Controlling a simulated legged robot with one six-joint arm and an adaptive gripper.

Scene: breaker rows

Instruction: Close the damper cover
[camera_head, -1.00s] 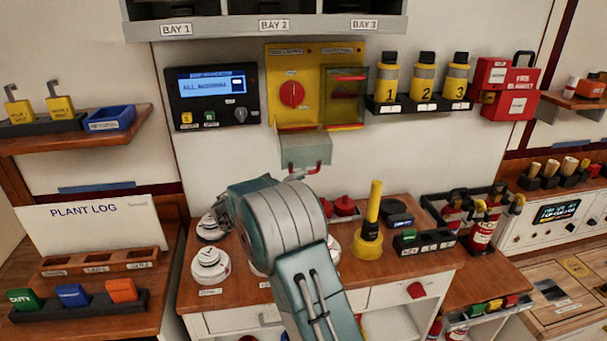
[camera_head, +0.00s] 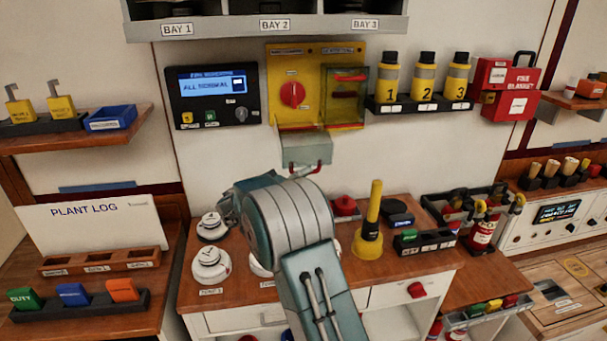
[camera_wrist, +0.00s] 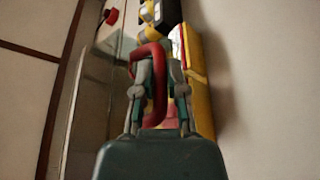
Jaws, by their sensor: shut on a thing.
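The yellow damper panel (camera_head: 312,58) is on the wall, with a red knob (camera_head: 292,94) uncovered on its left. Below the knob, the pale see-through damper cover (camera_head: 305,148) hangs open, tilted outward from the panel's bottom edge. A red handle (camera_head: 310,169) is at its lower front edge. In the wrist view my gripper (camera_wrist: 158,62) is shut on the red handle (camera_wrist: 160,90), which loops between and beside the fingers. In the head view my arm hides the gripper.
A tinted cover (camera_head: 345,95) with red bars lies over the panel's right side. A black display unit (camera_head: 212,95) is left of the panel, and yellow bottles (camera_head: 425,82) stand on a shelf to the right. Below are white detectors (camera_head: 210,265) and a yellow plunger-shaped item (camera_head: 370,240).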

